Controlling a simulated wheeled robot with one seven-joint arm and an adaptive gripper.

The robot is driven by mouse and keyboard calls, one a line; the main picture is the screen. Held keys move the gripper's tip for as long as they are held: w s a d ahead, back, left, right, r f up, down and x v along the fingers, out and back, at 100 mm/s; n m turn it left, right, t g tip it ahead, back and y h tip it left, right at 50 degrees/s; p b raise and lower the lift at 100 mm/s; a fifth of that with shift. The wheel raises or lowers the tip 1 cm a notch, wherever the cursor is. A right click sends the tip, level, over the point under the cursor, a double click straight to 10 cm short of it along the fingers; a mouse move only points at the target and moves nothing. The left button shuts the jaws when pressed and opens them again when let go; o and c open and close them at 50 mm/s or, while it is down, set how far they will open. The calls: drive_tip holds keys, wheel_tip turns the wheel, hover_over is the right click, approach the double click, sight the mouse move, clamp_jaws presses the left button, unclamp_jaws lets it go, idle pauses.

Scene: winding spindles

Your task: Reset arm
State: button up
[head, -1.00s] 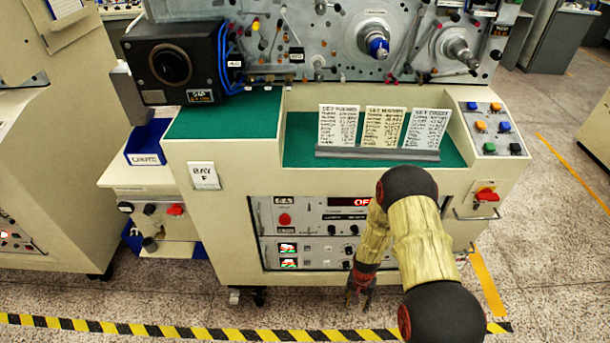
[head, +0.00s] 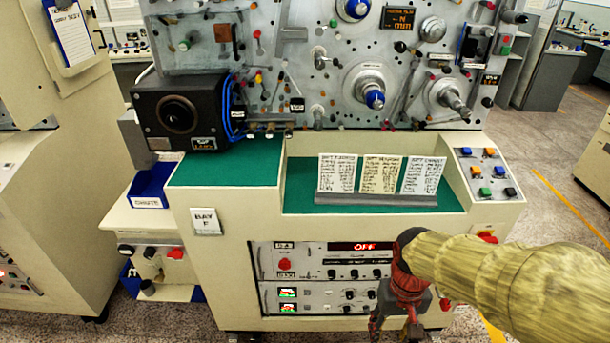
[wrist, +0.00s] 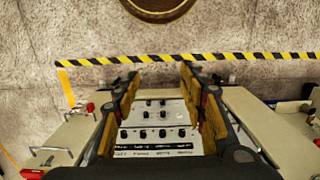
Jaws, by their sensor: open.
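My gripper (head: 398,325) hangs at the lower right of the head view, in front of the winding machine's lower control panel, pointing down. Its fingertips run close to the bottom edge of that view. In the wrist view my gripper (wrist: 160,78) shows two fingers spread apart with nothing between them. Beyond the fingers are the machine's control panel (wrist: 158,112) and the floor. My yellow-sleeved arm reaches in from the right in the head view and hides part of the machine's front.
The winding machine has a panel of spindles (head: 375,98), a green shelf with cards (head: 380,174), and a button box (head: 488,175). A blue chute bin (head: 152,186) is at left. Striped floor tape (wrist: 110,60) crosses the floor. Open floor lies to the right.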

drive_tip(key=s+r+t+p, duration=0.1)
drive_tip(key=s+r+t, duration=0.1)
drive_tip(key=r, duration=0.7)
drive_tip(key=s+r+t+p, duration=0.1)
drive_tip(key=s+r+t, duration=0.2)
drive_tip(key=r, duration=0.6)
drive_tip(key=shift+r+t, duration=0.2)
drive_tip(key=shift+t, duration=0.4)
